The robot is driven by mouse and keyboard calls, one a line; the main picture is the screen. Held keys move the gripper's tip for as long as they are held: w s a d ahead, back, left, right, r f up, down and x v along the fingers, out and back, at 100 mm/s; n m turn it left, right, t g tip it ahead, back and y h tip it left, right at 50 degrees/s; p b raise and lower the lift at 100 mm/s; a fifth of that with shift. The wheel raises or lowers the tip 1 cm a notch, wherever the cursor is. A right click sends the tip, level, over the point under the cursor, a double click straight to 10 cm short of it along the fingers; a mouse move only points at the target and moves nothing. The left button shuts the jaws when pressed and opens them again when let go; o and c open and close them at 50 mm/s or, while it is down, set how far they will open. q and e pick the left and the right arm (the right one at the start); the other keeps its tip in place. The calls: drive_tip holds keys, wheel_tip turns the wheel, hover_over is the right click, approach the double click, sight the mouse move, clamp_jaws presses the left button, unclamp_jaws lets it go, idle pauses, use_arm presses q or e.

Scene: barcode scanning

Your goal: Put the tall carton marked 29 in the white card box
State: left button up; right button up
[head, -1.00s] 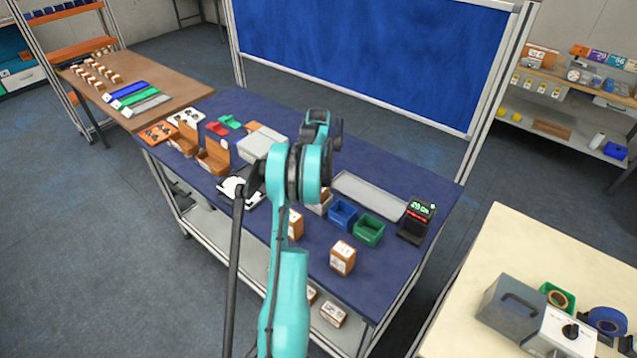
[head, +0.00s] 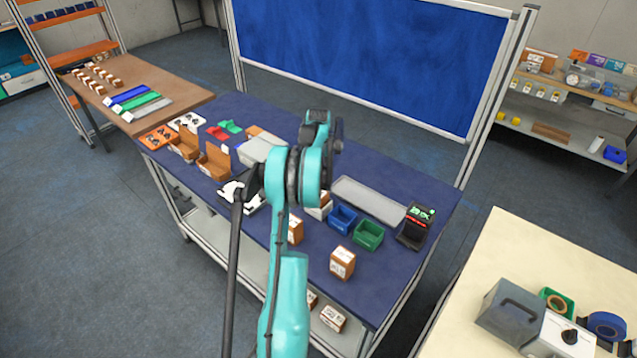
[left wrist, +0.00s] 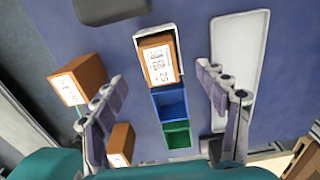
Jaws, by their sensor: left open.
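The white card box (left wrist: 139,48) is in the left wrist view's upper middle, and it also shows partly behind my arm in the head view (head: 318,213). A brown carton (left wrist: 157,61) with a white label sits inside it. The label's number is small; it looks like 25 or 29. My left gripper (left wrist: 157,78) is open, its fingers apart on either side of the box and carton. In the head view my own arm hides this gripper. My right gripper is in neither view.
A blue bin (head: 343,217) and a green bin (head: 368,234) stand in line with the box. Two other cartons, (head: 295,228) and (head: 342,262), stand nearer. A grey tray (head: 370,197) lies behind, and a scanner with a lit display (head: 416,226) is at right.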

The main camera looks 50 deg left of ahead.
use_arm(q)
wheel_tip(320, 180, up, 12)
drive_tip(key=shift+f, duration=0.2)
idle(0.7)
